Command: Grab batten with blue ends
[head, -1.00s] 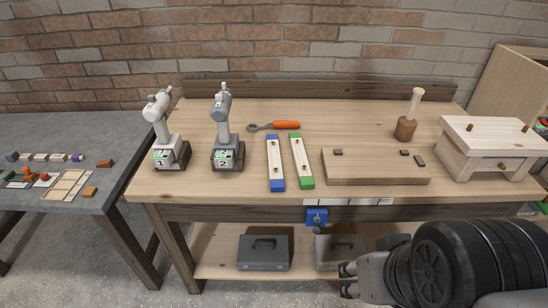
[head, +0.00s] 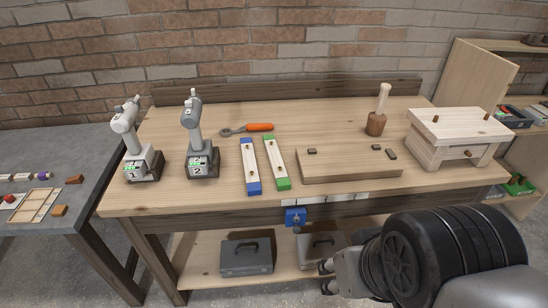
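The batten with blue ends (head: 249,166) lies flat on the wooden workbench, left of a similar batten with green ends (head: 276,162). The two battens lie side by side with a narrow gap. My gripper (head: 327,280) is at the bottom of the head view, in front of the bench and below its top, to the right of the battens. Its fingertips look spread apart with nothing between them. My arm hides part of the lower shelf on the right.
Two small model robot arms (head: 134,140) (head: 197,140) stand left of the battens. An orange-handled tool (head: 258,127) lies behind them. A wooden board (head: 350,168), a mallet (head: 376,122) and a small wooden bench (head: 458,128) are to the right. A blue vise (head: 295,217) sits on the bench's front edge.

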